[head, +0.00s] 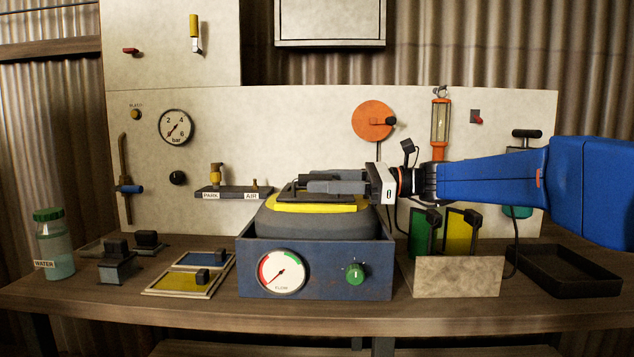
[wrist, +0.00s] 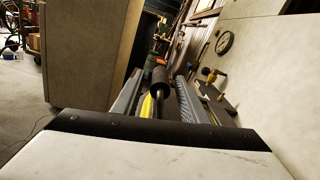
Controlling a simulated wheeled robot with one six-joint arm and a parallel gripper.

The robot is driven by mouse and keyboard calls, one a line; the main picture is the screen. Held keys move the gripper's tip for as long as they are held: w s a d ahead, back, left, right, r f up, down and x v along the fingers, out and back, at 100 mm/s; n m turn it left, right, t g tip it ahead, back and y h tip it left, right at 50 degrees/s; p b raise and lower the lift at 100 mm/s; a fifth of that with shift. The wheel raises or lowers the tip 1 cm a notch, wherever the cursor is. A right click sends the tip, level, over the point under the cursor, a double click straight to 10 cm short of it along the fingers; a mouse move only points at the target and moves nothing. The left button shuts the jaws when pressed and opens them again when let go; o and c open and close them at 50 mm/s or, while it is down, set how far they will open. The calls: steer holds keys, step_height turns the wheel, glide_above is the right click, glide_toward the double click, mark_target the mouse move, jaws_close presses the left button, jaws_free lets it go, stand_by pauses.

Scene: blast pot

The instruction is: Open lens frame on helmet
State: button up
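The grey helmet (head: 315,222) sits in a blue box on the bench. A yellow band (head: 320,208) runs along its top front, with the dark lens frame (head: 296,194) lying above it. My gripper (head: 308,182) reaches in level from the right, its fingers just over the frame. In the wrist view, my gripper (wrist: 162,88) has its two fingers apart, with a black cylindrical grip (wrist: 160,78) between them. Gaps show on both sides of that grip. A yellow strip (wrist: 147,105) shows below it. My gripper hides part of the frame in the head view.
The blue box (head: 320,255) carries a gauge and green knob. Lens plates (head: 180,280) and a water jar (head: 53,245) stand left. A holder with lenses (head: 457,277) and a black tray (head: 565,271) stand right. The back panel (head: 290,130) is close behind.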

steer(key=shift+a, duration=0.7)
jaws_close()
